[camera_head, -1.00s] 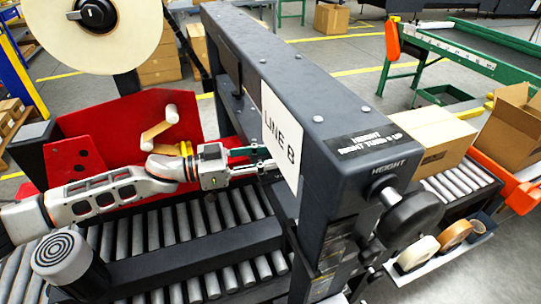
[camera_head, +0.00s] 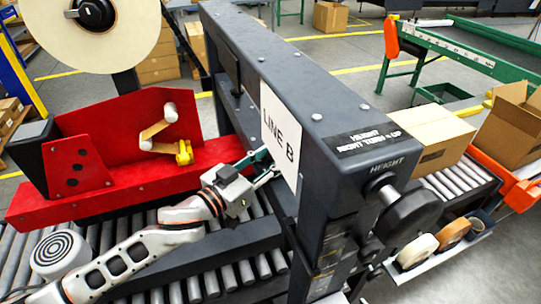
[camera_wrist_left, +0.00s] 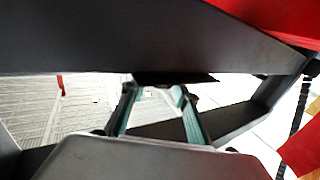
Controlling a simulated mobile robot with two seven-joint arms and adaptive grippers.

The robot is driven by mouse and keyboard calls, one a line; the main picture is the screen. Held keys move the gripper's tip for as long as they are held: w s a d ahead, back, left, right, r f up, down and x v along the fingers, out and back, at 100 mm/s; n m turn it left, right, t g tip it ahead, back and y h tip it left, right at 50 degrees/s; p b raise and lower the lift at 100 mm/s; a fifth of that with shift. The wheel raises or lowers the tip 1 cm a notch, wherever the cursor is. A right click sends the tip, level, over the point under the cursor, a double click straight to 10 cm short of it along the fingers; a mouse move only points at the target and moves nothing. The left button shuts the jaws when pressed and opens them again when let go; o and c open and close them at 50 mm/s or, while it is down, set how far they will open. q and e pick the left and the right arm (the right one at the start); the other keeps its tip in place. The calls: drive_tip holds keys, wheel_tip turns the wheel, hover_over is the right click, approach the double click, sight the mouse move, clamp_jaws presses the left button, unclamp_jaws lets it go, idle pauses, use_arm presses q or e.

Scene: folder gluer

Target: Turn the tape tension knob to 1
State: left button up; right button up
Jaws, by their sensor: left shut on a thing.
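My left gripper (camera_head: 268,168) reaches in beside the black frame, at the lower left edge of the white LINE B sheet. In the left wrist view its two green fingers (camera_wrist_left: 158,92) meet a small dark piece (camera_wrist_left: 175,78) under a grey beam, and the jaws are shut on it. I cannot tell what that piece is. I make out no tape tension knob or number scale for certain. A black height knob (camera_head: 411,212) is on the front of the machine, apart from the gripper. My right gripper is not in view.
The black machine beam (camera_head: 285,75) stands close to my left gripper. A red tape unit (camera_head: 90,160) with a yellow part (camera_head: 184,152) lies behind my left arm. Rollers (camera_head: 190,285) run below. A box (camera_head: 430,135) and tape rolls (camera_head: 452,232) are to the right.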

use_arm(q)
drive_tip(key=shift+s+d+r+n+t+y, duration=0.1)
drive_tip(key=shift+d+n+t+y, duration=0.05)
drive_tip(key=shift+n+t+y, duration=1.55)
drive_tip(key=shift+r+g+y, duration=0.1)
drive_tip(key=shift+g+y, duration=0.2)
drive_tip(key=shift+y, duration=0.4)
drive_tip(key=o, duration=1.1)
drive_tip(key=shift+c, duration=0.2)
drive_tip(key=shift+s+f, duration=0.2)
drive_tip(key=shift+s, duration=0.05)
drive_tip(key=v, duration=1.1)
drive_tip(key=shift+s, duration=0.25)
